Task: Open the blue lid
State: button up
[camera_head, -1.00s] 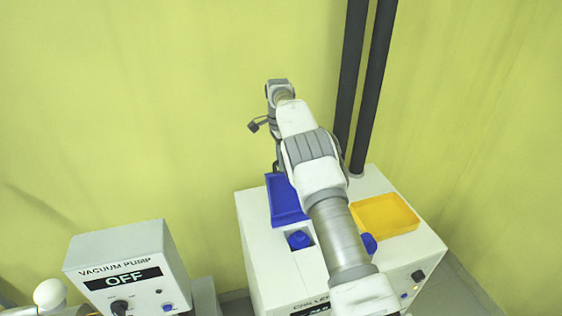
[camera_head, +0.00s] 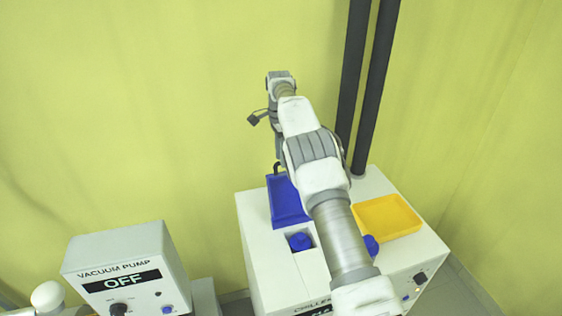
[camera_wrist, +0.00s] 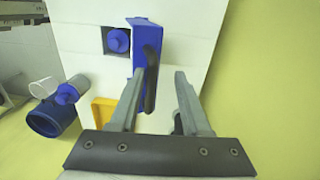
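The blue lid (camera_head: 287,203) is on top of the white chiller. It is swung up beside a square recess holding a blue cap (camera_head: 300,242), so the recess is uncovered. In the wrist view the blue lid (camera_wrist: 138,52) is seen nearly edge-on, with a dark curved handle (camera_wrist: 151,78) on its right side. My gripper (camera_wrist: 161,76) is open, its fingers apart. The handle shows between them, nearer the left finger; I cannot tell whether they touch. In the head view my arm hides the fingers.
A yellow tray-like piece (camera_head: 387,217) is on the chiller's right, beside another blue cap (camera_head: 371,246). Two dark pipes (camera_head: 376,90) rise behind the chiller (camera_head: 262,268). A vacuum pump box (camera_head: 122,268) reading OFF stands at left. Yellow-green walls are close behind and right.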

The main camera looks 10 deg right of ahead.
jog(key=s+d+r+b, duration=0.4)
jog(key=d+r, duration=0.4)
jog(key=d, duration=0.2)
jog(key=shift+s+d+r, duration=0.3)
jog(key=shift+s+r, duration=0.1)
jog(key=shift+s, duration=0.15)
jog(key=s+a+r+n+t+b, duration=0.1)
jog(key=s+r+n+t, duration=0.15)
jog(key=s+r, duration=0.45)
jog(key=s+a+r+n+t+b, duration=0.1)
jog(key=s+r+n, duration=0.35)
jog(key=s, duration=0.55)
jog(key=s+a+f+n+t, duration=0.1)
jog(key=s+f+n, duration=0.1)
jog(key=s, duration=0.5)
jog(key=s+f+n+t, duration=0.1)
jog(key=s+f+n, duration=0.2)
jog(key=s, duration=0.4)
jog(key=s+a+f+n+t+b, duration=0.1)
jog(key=s+f+n, duration=0.2)
jog(key=s, duration=0.5)
jog(key=shift+a+n, duration=0.3)
